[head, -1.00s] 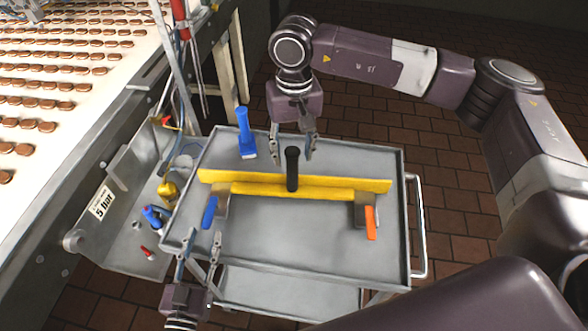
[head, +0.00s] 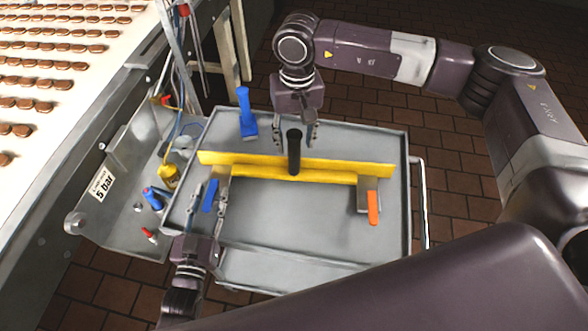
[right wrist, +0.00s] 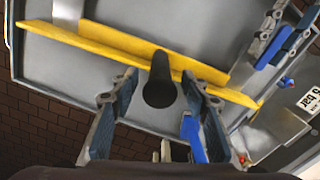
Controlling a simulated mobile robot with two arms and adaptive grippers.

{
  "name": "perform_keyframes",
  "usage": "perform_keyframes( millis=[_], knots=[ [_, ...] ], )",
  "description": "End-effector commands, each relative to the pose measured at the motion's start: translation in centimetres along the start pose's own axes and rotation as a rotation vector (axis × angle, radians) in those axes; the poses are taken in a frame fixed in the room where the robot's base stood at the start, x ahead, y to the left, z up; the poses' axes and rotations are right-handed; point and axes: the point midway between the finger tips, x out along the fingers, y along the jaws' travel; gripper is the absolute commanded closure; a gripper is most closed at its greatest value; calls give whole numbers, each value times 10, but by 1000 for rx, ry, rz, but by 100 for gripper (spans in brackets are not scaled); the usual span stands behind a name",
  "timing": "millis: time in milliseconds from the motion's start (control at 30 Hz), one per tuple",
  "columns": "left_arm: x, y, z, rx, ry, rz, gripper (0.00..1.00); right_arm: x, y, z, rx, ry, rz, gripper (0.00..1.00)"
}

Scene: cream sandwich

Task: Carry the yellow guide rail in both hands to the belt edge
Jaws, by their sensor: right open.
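The yellow guide rail (head: 345,169) lies across the grey cart, with a black upright handle (head: 294,150) at its middle. A blue lever (head: 210,196) is near its left end and an orange lever (head: 373,208) near its right end. My right gripper (head: 295,132) is open above the cart's back half. In the right wrist view the black handle (right wrist: 160,82) appears between its spread fingers; contact is not visible. My left gripper (head: 209,200) is open at the cart's front left, its fingers on either side of the blue lever. The conveyor belt (head: 60,85) is at upper left.
The cart's front middle is clear.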

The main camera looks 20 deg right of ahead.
Motion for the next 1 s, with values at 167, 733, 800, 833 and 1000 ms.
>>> perform_keyframes(
  millis=[167,733,800,833,1000],
  knots=[
    [22,0,0,0,0,0,64,22,0,0,1,-2,1,58],
    [30,0,0,1,-1,0,79,30,0,0,0,1,0,73],
    [30,0,0,0,-1,0,87,30,0,0,0,1,0,81],
    [30,0,0,1,-1,0,90,30,0,0,0,1,0,84],
    [30,0,0,1,-1,0,100,30,0,0,0,1,0,100]
  ],
)
